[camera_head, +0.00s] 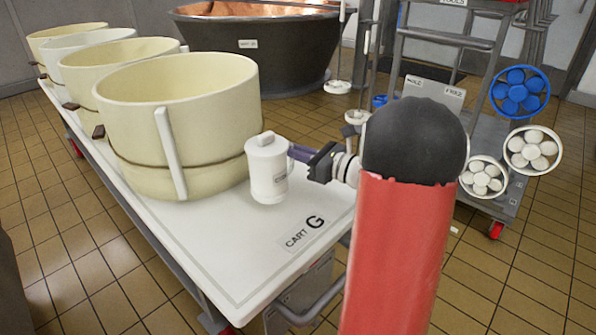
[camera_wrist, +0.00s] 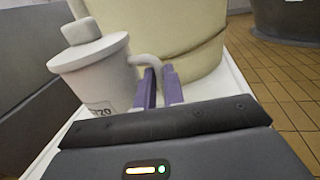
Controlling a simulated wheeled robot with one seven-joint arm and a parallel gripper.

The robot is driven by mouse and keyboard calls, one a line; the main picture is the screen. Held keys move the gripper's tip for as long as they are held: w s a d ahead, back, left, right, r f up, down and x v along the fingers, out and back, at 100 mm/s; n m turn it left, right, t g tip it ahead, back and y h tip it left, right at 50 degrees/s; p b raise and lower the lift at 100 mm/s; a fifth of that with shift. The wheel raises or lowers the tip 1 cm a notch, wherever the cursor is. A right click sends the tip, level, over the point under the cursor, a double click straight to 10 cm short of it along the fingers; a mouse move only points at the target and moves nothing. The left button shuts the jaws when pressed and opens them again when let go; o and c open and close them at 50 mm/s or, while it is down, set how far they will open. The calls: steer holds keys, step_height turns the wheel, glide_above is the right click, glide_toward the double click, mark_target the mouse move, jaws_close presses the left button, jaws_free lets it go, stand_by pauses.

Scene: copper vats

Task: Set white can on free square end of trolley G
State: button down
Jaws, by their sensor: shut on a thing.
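My gripper (camera_head: 298,153) reaches in from the right with purple fingers. In the wrist view the can (camera_wrist: 97,75) is at the left, and its curved handle runs to the fingers (camera_wrist: 158,88), which are shut on it. The can's base is low over or on the trolley top; I cannot tell whether it touches.
Several cream tubs (camera_head: 180,120) stand in a row on the trolley, the nearest close behind the can. A dark vat with a copper inside (camera_head: 255,45) stands at the back. A rack (camera_head: 450,75) with blue and white wheels stands at the right. The trolley's near end is clear around its label.

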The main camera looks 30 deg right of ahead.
steer(key=shift+f, duration=2.5)
steer(key=shift+b, duration=0.3)
steer(key=shift+f, duration=0.2)
steer(key=c, duration=1.5)
jaws_free()
steer(key=shift+r, duration=0.1)
